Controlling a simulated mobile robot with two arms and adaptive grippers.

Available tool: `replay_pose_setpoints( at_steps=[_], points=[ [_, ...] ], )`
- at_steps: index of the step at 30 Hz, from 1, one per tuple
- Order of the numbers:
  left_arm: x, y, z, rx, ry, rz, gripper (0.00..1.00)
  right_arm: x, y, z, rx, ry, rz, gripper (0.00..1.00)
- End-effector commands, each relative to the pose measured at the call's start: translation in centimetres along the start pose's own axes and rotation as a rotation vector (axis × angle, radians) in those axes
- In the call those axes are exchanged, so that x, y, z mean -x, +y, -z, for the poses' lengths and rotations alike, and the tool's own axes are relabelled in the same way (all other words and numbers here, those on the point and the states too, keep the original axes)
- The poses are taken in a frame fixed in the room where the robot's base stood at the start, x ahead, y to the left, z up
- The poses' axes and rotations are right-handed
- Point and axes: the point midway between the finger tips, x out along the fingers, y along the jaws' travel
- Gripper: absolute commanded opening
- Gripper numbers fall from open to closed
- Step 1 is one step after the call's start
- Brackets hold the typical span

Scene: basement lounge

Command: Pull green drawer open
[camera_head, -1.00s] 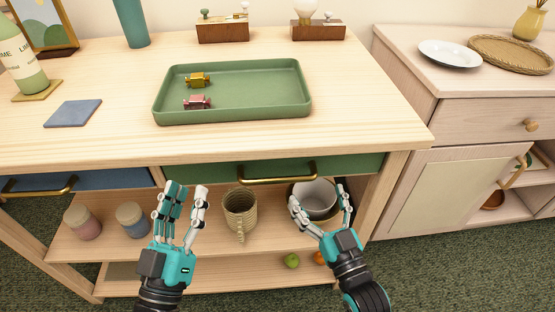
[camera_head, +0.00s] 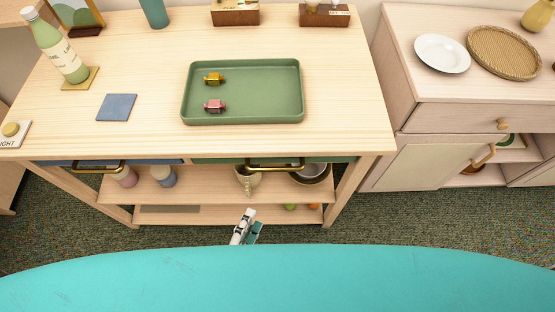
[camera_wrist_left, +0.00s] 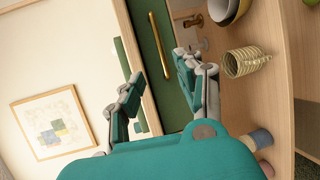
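The green drawer (camera_head: 222,160) is in the table front, under the top's front edge, and looks closed. Its gold bar handle (camera_head: 275,167) runs along the front. In the left wrist view the green drawer front (camera_wrist_left: 146,28) and gold handle (camera_wrist_left: 160,45) lie ahead, between my fingers. My left gripper (camera_head: 247,226) shows only partly in the head view, below and nearer than the handle. In the left wrist view my left gripper (camera_wrist_left: 158,68) is open, its fingers apart on both sides of the handle and not closed on it. My right gripper is out of view.
A blue drawer (camera_head: 150,161) with a gold handle is to the left. The shelf below holds a wicker mug (camera_wrist_left: 247,61) and bowls. A large teal part of my own body hides the bottom.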

Motion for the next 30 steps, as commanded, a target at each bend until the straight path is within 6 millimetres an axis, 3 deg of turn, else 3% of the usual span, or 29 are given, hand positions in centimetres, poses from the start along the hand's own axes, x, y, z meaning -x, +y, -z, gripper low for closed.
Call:
replay_pose_setpoints(
  at_steps=[18,24,30],
  points=[
    [-12.9,0.2,0.1,-0.003,0.002,-0.006,0.36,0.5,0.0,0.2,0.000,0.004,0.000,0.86],
    [-15.5,0.1,0.1,-0.005,0.002,-0.003,0.36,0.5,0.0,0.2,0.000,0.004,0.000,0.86],
    [-16.5,0.1,0.1,-0.003,0.002,-0.003,0.36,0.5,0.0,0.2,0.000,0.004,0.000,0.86]
  ],
)
